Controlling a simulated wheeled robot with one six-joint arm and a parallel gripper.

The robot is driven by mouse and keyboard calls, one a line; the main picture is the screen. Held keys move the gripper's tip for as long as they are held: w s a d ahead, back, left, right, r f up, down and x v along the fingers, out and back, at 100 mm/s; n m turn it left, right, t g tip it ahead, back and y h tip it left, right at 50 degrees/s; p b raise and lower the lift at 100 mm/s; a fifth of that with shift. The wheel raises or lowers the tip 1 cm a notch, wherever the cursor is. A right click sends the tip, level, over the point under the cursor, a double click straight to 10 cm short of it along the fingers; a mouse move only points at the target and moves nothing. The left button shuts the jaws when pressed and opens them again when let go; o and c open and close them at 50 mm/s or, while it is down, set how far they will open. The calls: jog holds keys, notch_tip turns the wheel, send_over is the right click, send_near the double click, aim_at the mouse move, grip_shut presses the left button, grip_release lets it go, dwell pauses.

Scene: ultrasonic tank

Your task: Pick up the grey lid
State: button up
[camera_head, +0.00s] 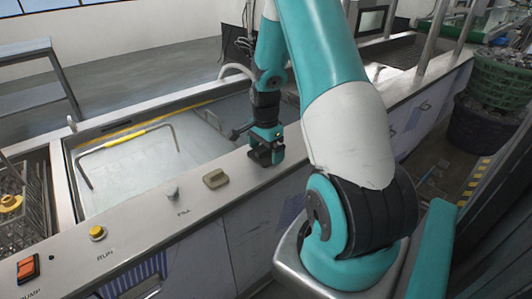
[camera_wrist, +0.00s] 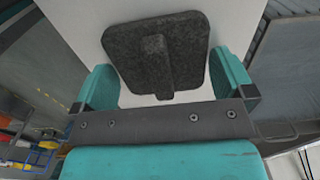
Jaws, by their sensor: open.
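The grey lid (camera_wrist: 188,38) is a dark, speckled square plate with rounded corners and a raised ridge handle. In the wrist view it lies on a pale surface, with its ridge between the fingers. My gripper (camera_wrist: 163,64) is open, one teal finger to each side of the lid's middle; I see no finger touching the ridge. In the head view my gripper (camera_head: 266,156) is low over the tank's front ledge, and the lid there is hidden or too dark to tell from the gripper.
On the pale ledge (camera_head: 140,215) stand a beige ridged piece (camera_head: 215,178), a small knob (camera_head: 172,194), a yellow button (camera_head: 97,233) and an orange switch (camera_head: 28,268). The open tank (camera_head: 130,170) with a yellow-gripped bar lies behind. A green basket (camera_head: 498,82) is at right.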

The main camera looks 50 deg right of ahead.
jog(key=c, duration=0.7)
jog(key=shift+r, duration=0.1)
jog(key=shift+c, duration=0.2)
